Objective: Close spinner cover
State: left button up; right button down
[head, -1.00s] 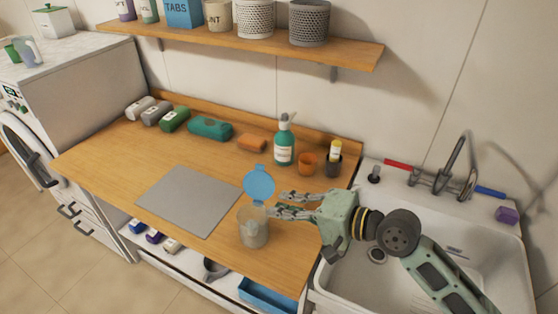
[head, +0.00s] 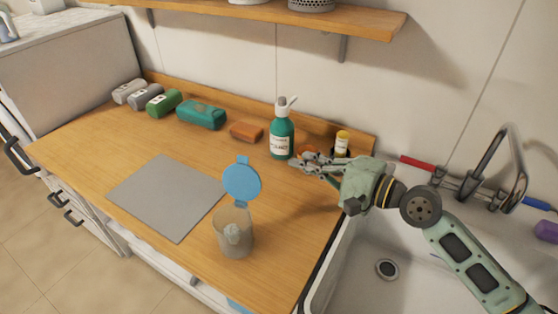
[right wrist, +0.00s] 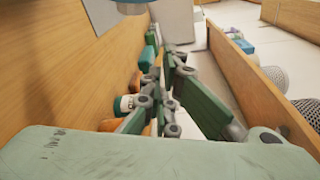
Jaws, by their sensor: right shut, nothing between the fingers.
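The spinner is a clear tub (head: 233,236) near the front of the wooden counter, with a pale insert inside. Its blue cover (head: 242,183) stands open, raised at the tub's back edge. My right gripper (head: 297,164) is shut and empty above the counter, to the right of and behind the cover, apart from it. It hides part of the orange cup behind it. In the right wrist view, the gripper's fingers (right wrist: 168,100) are close together, and a blue edge (right wrist: 130,5) shows at the top. My left gripper is not in view.
A green pump bottle (head: 282,137) stands just behind my right gripper, with an orange block (head: 246,131) to its left. A grey mat (head: 168,197) lies left of the tub. The sink (head: 420,270) is at the right, and a shelf (head: 260,17) hangs above.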

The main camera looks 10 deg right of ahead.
aim_at(242, 178)
jog(key=w+a+p, duration=0.2)
jog(key=a+p, duration=0.3)
jog(key=a, duration=0.4)
jog(key=shift+w+r+p, duration=0.25)
jog(key=shift+w+p, duration=0.05)
jog(key=shift+p, duration=0.1)
jog(key=shift+a, duration=0.1)
